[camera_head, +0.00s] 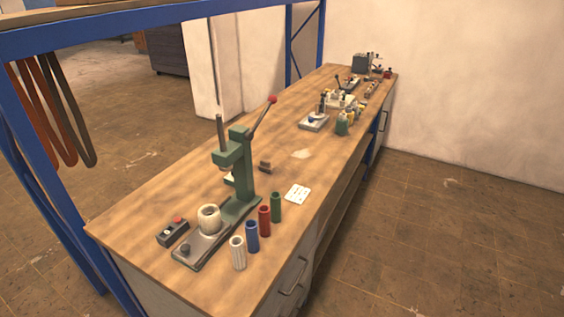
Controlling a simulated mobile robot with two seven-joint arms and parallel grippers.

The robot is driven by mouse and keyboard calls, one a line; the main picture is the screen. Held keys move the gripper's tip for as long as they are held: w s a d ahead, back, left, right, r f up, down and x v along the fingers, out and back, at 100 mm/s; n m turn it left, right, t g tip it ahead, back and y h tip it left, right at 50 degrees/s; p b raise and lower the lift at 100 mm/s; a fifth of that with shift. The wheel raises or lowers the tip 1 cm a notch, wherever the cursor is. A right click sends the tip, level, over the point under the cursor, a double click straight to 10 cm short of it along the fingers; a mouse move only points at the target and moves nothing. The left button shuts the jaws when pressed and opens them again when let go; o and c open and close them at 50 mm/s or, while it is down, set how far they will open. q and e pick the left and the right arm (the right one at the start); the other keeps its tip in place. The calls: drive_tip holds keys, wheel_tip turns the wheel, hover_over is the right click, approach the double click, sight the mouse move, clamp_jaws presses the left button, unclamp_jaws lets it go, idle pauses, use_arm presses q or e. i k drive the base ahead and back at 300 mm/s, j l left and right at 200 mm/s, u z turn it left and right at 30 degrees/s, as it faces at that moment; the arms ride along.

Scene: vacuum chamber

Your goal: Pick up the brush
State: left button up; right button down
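I cannot make out a brush for certain. A small dark brown item (265,167) lies on the wooden workbench (165,195) just right of the green press. It could be a brush or a block; it is too small to tell. Several small items on the far half of the bench are also too small to identify. Neither of my grippers is in view.
A green arbor press (241,165) with a red-knobbed lever stands near the bench's near end. White, blue, red and green cylinders (264,220) stand beside it. A control box (173,232) sits left. Blue frame posts (60,200) border the left. Right floor (450,220) is clear.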

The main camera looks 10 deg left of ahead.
sight(264, 167)
drive_tip(key=k, duration=0.65)
drive_tip(key=k+u, duration=0.3)
drive_tip(key=u, duration=0.15)
drive_tip(key=k+j+u, duration=0.2)
drive_tip(key=u, duration=0.3)
drive_tip(key=i+l+u, duration=0.1)
drive_tip(key=l+u, duration=0.45)
drive_tip(key=i+l, duration=0.15)
drive_tip(key=l, duration=0.4)
drive_tip(key=i+l, duration=0.2)
drive_tip(key=l, duration=0.35)
drive_tip(key=i+l, duration=0.15)
drive_tip(key=l, duration=0.4)
drive_tip(key=i+l, duration=0.2)
drive_tip(key=l, duration=0.35)
drive_tip(key=i+l, duration=0.15)
drive_tip(key=l, duration=0.4)
drive_tip(key=i+l, duration=0.15)
drive_tip(key=l, duration=0.45)
drive_tip(key=i+l, duration=0.2)
drive_tip(key=l, duration=0.35)
drive_tip(key=i+l, duration=0.15)
drive_tip(key=l, duration=0.4)
